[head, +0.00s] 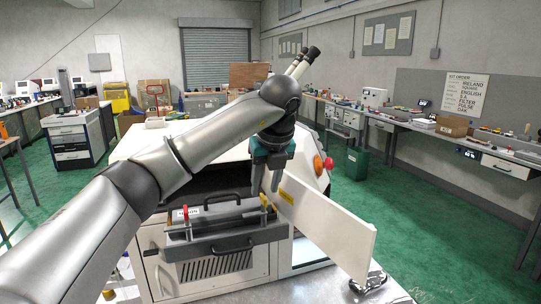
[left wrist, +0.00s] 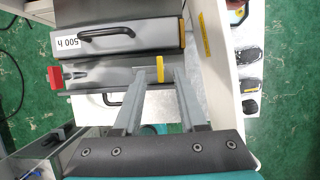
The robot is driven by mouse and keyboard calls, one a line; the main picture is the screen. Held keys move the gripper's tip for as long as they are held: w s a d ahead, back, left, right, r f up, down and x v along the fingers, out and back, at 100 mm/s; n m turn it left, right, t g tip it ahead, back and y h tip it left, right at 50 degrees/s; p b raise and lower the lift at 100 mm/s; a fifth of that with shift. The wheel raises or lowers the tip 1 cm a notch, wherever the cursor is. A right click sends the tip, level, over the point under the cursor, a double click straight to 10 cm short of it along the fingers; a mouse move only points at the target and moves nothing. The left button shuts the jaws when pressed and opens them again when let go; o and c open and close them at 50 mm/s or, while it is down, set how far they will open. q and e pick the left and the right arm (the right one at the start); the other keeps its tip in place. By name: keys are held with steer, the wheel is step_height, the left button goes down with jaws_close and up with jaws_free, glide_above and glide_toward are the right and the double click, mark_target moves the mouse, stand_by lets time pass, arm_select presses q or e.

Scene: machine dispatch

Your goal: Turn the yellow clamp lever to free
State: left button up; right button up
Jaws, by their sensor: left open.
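The yellow clamp lever (head: 265,201) stands at the right end of the grey clamp fixture (head: 225,222) on the front of the white machine. In the left wrist view the yellow lever (left wrist: 160,69) lies between my left gripper's fingertips, with a gap on both sides. My left gripper (head: 266,189) is open and points down at the lever. A red lever (head: 186,213) is at the fixture's left end, and it also shows in the left wrist view (left wrist: 55,77). My right gripper is not in view.
An open white door panel (head: 325,228) stands close to the right of the lever. A black handle (head: 228,198) is behind the fixture and another (head: 234,245) is below it. A red button (head: 328,163) is on the machine's right side.

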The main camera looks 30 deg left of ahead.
arm_select(q)
steer(key=p+v, duration=0.2)
steer(key=v, duration=1)
steer(key=shift+d+r, duration=0.15)
steer(key=shift+r, duration=0.15)
steer(key=shift+s, duration=0.1)
